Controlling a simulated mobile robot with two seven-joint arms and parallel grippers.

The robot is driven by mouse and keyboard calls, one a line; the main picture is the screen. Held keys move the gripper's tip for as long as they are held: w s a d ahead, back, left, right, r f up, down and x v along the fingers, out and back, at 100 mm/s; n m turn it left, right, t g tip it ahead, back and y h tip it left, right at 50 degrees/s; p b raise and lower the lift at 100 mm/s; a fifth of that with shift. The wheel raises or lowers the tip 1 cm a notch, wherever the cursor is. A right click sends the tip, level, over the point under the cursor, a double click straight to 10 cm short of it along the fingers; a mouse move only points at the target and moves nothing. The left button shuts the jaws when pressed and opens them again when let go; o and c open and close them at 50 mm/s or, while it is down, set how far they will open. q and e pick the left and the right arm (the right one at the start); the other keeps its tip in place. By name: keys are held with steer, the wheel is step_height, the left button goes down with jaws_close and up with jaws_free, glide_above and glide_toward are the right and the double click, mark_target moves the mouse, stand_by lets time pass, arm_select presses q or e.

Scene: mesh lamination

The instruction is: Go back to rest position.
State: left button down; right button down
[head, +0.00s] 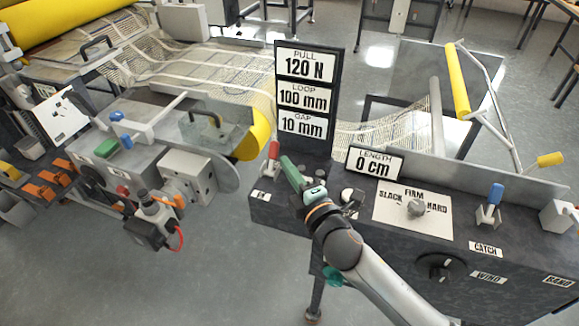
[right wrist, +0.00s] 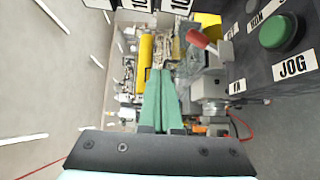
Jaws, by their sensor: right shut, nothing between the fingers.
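My right gripper (head: 287,163) has green fingers. It is above the left end of the dark control console (head: 395,250), close to the red-tipped lever (head: 272,152) there. In the right wrist view the fingers (right wrist: 161,88) lie together with nothing between them. The red-handled lever (right wrist: 197,39) shows to the right of the fingertips and apart from them. My left gripper shows in neither view.
A sign post (head: 304,95) and a "LENGTH 0 cm" plate (head: 374,163) stand behind the console. A green JOG button (right wrist: 278,32) is on its panel. The grey machine (head: 140,140) with a yellow roller stands left. Floor (head: 225,265) between is clear.

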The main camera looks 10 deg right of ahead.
steer(key=shift+s, duration=0.25)
stand_by(0.3)
steer(key=s+d+f+m+g+h, duration=0.1)
steer(key=s+d+f+m+g, duration=0.2)
steer(key=s+f+m, duration=0.6)
steer(key=s+d+f+m+g+h, duration=0.1)
steer(key=s+d+f+m+g, duration=0.3)
steer(key=s+f+m, duration=0.6)
steer(key=s+d+f, duration=0.2)
steer(key=s+f, duration=0.3)
steer(key=f, duration=0.2)
steer(key=shift+s+d+f+g+h, duration=0.15)
steer(key=shift+s+f+g+h, duration=0.15)
steer(key=shift+s+h, duration=0.1)
